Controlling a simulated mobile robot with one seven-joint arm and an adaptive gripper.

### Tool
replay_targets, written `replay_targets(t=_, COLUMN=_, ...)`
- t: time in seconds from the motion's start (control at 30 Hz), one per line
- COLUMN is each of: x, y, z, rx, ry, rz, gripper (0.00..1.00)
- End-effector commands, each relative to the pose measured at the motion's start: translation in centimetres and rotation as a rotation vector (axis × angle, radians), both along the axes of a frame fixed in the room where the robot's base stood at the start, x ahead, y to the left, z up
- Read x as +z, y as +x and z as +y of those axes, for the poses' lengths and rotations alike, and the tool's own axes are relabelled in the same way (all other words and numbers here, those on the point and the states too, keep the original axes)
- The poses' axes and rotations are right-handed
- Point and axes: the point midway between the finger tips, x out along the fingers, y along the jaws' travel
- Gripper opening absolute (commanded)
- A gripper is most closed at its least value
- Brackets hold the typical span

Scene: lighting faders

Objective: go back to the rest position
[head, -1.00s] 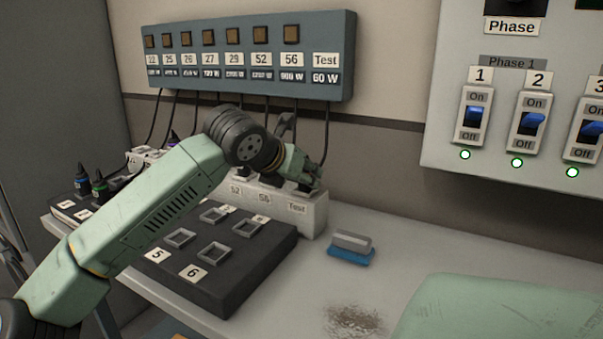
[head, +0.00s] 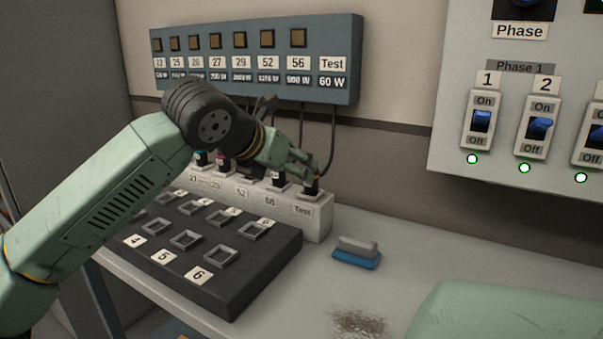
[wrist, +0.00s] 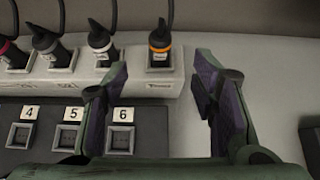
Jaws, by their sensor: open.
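My gripper (head: 302,165) is at the white socket strip, close to its right end by the Test socket. In the wrist view my gripper (wrist: 163,95) is open, with nothing between its fingers. The orange-ringed plug (wrist: 160,48) stands in the Test socket at the right end of the white socket strip (head: 318,228), ahead of the fingers and apart from them in the wrist view. More plugs stand in the strip, among them a white-ringed plug (wrist: 100,42). My arm hides part of the strip in the head view.
The dark socket board (head: 255,262) with numbered square sockets lies in front of the strip. A blue-and-grey eraser (head: 357,252) lies on the table to the right. A switch panel (head: 450,150) and a blue-grey label box (head: 357,60) are on the wall.

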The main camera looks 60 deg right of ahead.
Motion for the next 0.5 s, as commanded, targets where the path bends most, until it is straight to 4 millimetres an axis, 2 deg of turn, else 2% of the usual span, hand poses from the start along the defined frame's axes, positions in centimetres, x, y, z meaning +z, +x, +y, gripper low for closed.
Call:
replay_targets(t=0.2, x=1.6, y=-0.2, z=2.5, rx=0.0, ry=0.001, rz=-0.001, gripper=0.53)
replay_targets(t=0.5, x=2.0, y=-0.3, z=3.0, rx=-0.001, ry=0.001, rz=-0.002, gripper=0.53)
